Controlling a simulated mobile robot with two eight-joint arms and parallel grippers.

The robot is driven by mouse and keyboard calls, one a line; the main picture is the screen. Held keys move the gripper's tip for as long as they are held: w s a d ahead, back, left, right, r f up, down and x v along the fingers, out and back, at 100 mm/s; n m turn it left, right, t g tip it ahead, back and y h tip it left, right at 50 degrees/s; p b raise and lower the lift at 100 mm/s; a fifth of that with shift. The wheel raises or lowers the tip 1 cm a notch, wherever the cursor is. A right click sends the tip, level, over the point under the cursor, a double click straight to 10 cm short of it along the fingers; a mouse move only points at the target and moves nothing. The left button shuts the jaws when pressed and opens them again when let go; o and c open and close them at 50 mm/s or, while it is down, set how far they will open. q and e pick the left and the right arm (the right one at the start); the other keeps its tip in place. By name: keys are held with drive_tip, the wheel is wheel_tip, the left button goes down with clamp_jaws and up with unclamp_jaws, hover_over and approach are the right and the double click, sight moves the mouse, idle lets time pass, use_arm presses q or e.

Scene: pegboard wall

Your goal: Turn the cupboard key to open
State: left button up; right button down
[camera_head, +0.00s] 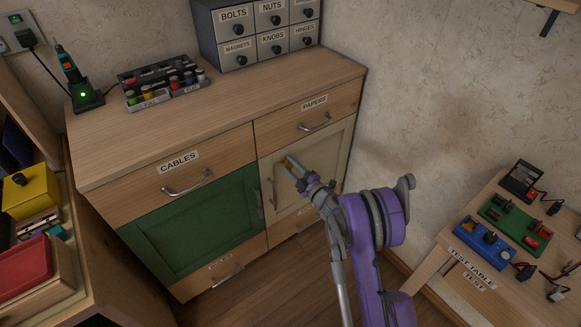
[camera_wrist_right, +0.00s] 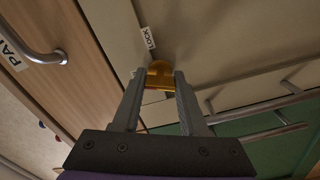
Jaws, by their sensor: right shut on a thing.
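The wooden cupboard has a cream door (camera_head: 286,204) on its right, below the PAPERS drawer (camera_head: 308,122). My right gripper (camera_head: 293,167) reaches in front of this door near its upper part. In the right wrist view its fingers (camera_wrist_right: 160,88) are shut on the gold key (camera_wrist_right: 160,72), one finger on each side. The key is close to the door face, by a small white label (camera_wrist_right: 149,37) that seems to read LOCK. The keyhole is hidden behind key and fingers, and I cannot tell the key's angle. The cream door looks closed. My left gripper is out of view.
A green door (camera_head: 195,229) and the CABLES drawer (camera_head: 184,184) are left of the cream door. Bar handles stick out, such as the PAPERS drawer handle (camera_wrist_right: 38,48). A test table (camera_head: 500,240) stands at the right. The wall between is clear.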

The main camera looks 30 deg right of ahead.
drive_tip(key=shift+n, duration=2.3)
drive_tip(key=shift+c, duration=2.2)
unclamp_jaws()
drive_tip(key=s+p, duration=0.1)
drive_tip(key=s, duration=0.9)
drive_tip(key=shift+s+d, duration=0.4)
